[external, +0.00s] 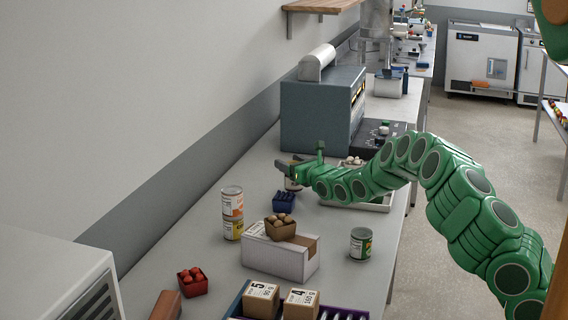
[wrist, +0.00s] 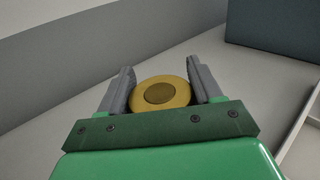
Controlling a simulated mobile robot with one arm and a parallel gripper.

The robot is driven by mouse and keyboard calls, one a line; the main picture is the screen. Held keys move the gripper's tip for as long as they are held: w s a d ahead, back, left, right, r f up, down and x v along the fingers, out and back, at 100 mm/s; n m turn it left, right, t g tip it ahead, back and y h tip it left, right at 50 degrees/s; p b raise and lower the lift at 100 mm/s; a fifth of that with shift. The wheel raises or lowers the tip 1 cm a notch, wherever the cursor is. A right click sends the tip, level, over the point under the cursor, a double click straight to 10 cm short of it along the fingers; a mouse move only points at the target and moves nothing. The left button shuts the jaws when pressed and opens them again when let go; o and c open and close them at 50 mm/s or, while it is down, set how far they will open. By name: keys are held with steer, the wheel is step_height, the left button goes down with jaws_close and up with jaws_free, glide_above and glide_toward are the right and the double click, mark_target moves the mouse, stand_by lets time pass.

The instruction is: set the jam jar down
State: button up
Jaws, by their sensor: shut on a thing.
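The jam jar shows in the wrist view as a round yellow lid (wrist: 160,94) between my two grey fingers. My gripper (wrist: 161,76) is shut on it, one finger at each side. In the external view my gripper (external: 290,170) is over the far part of the counter, in front of the blue-grey machine. A small pale part of the jar (external: 292,184) shows under the fingers there; the rest is hidden by my gripper. I cannot tell whether its base touches the counter.
A blue basket (external: 284,201) stands just in front of my gripper. A white tray (external: 372,207) lies to its right, under my arm. Stacked cans (external: 232,214), a white box (external: 275,258) and a single can (external: 361,244) stand nearer. The counter left of my gripper is clear.

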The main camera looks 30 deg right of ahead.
steer(key=shift+f, duration=0.7)
steer(key=shift+f, duration=0.15)
steer(key=o, duration=1.3)
steer(key=shift+o, duration=0.2)
